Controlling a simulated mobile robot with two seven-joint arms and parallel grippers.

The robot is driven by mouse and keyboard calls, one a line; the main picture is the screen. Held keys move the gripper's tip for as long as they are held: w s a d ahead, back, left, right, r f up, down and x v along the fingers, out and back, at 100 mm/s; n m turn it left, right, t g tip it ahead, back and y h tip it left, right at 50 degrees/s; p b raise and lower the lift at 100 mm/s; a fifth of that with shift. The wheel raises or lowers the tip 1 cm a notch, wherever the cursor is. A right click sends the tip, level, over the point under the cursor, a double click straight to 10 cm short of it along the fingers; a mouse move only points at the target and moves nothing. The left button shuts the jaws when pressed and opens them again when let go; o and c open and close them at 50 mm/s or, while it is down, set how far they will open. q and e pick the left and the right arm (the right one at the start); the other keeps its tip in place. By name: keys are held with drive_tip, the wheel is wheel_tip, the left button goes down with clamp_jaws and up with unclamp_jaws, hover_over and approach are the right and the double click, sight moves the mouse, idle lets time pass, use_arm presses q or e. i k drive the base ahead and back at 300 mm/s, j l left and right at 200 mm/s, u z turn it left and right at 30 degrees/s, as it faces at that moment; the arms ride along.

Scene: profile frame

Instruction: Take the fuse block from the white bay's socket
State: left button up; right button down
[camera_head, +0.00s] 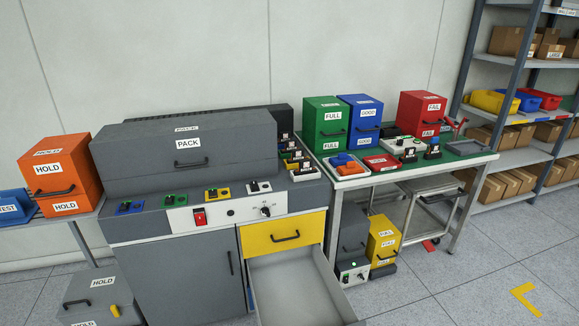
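A row of coloured bays runs along the right end of the grey machine. The nearest one looks white (305,175), with a dark block bearing a pale label, likely the fuse block (304,166), standing in it. Its socket is hidden under the block. Similar dark blocks stand in the bays behind it, one of them yellow (290,156). Another white plate (259,187) with a small dark part sits on the machine's front ledge, beside yellow, green and blue ones. Neither of my grippers is in view.
The machine has a closed PACK lid (188,155) and a yellow drawer front (284,237). An empty grey drawer (300,290) juts out below. The green-topped table (460,154) at right holds coloured boxes and small devices. An orange HOLD box (60,175) stands left. Floor at right is mostly clear.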

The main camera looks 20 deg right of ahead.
sight(305, 165)
drive_tip(key=i+l+u, duration=0.15)
drive_tip(key=l, duration=0.3)
drive_tip(key=i+l+u, duration=0.1)
drive_tip(key=l, duration=0.3)
drive_tip(key=i+l+u, duration=0.15)
drive_tip(key=l, duration=0.35)
drive_tip(key=i+l+u, duration=0.1)
drive_tip(key=l, duration=0.35)
drive_tip(key=i+l, duration=0.1)
drive_tip(key=l, duration=0.35)
drive_tip(key=i+l, duration=0.1)
drive_tip(key=l, duration=0.35)
drive_tip(key=i+l, duration=0.1)
drive_tip(key=l, duration=0.35)
drive_tip(key=i+l, duration=0.1)
drive_tip(key=l, duration=0.4)
drive_tip(key=i+l+u, duration=0.1)
drive_tip(key=l, duration=0.35)
drive_tip(key=i+l, duration=0.1)
drive_tip(key=l, duration=0.35)
